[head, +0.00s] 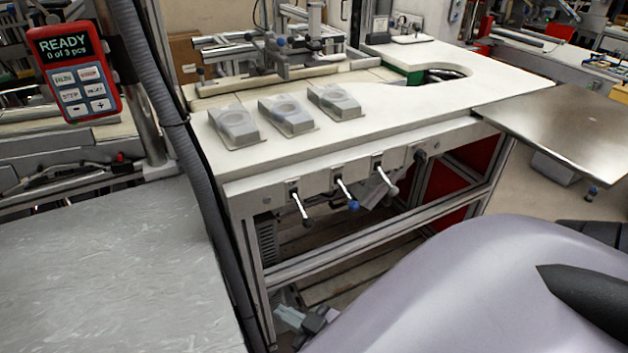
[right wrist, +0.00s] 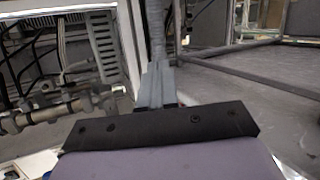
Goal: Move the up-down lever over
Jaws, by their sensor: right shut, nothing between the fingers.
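Three levers stick out of the front edge of the white workbench in the head view. The left lever (head: 301,207) has a black knob, the middle lever (head: 346,193) a blue knob, and the right lever (head: 386,180) a pale grey knob. All three slant down and to the right. I cannot read which one is the up-down lever. My right gripper (head: 284,312) is low, below the levers and apart from them, near the bench's front leg. In the right wrist view its grey fingers (right wrist: 158,85) are together and empty. My left gripper is not in view.
The white bench top (head: 420,105) carries three grey blocks (head: 285,111) and a metal fixture (head: 280,50). A red pendant (head: 78,72) reads "READY 0 of 3 pcs". A lower bench rail (head: 370,240) runs under the levers. A metal plate (head: 560,125) juts out right.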

